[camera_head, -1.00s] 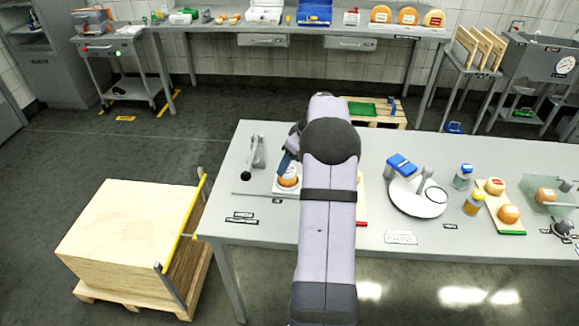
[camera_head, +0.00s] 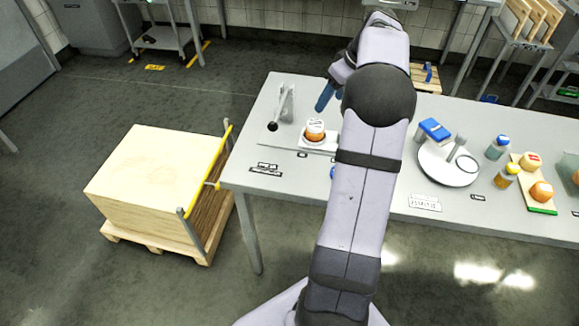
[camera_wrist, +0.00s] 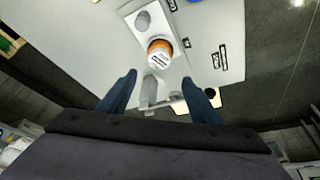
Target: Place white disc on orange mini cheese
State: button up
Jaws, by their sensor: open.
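The orange mini cheese (camera_head: 314,138) stands on a small pale plate (camera_head: 331,147) near the left end of the grey table. The white disc (camera_head: 315,124) rests on top of it and also shows in the wrist view (camera_wrist: 158,61), with dark print on its face. The orange side of the cheese (camera_wrist: 160,43) shows beside the disc there. My gripper (camera_head: 327,96) is above and behind the cheese, apart from it. In the wrist view its two blue fingers (camera_wrist: 160,84) are spread with nothing between them held.
A grey lever press (camera_head: 286,104) stands just left of the cheese. A round white scale (camera_head: 449,166) with a blue box (camera_head: 435,129) is to the right, then jars and a board (camera_head: 540,206) with cheeses. A wooden block on a pallet (camera_head: 150,180) stands left of the table.

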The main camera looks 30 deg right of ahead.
jog(key=s+a+f+m+g, duration=0.1)
jog(key=s+a+f, duration=0.1)
jog(key=a, duration=0.8)
jog(key=s+a+f+g, duration=0.1)
jog(key=s+a+f, duration=0.15)
jog(key=a, duration=0.85)
jog(key=s+a+f+g, duration=0.1)
jog(key=s+a+f, duration=0.3)
jog(key=s+a, duration=0.2)
jog(key=s+a+f+m+g+h, duration=0.1)
jog(key=s+a+f, duration=0.2)
jog(key=s+a, duration=0.4)
jog(key=s, duration=0.3)
jog(key=shift+s+f, duration=0.35)
jog(key=shift+f, duration=0.05)
jog(key=shift+a+f, duration=0.1)
notch_tip(320, 180, down, 9)
jog(key=b, duration=0.9)
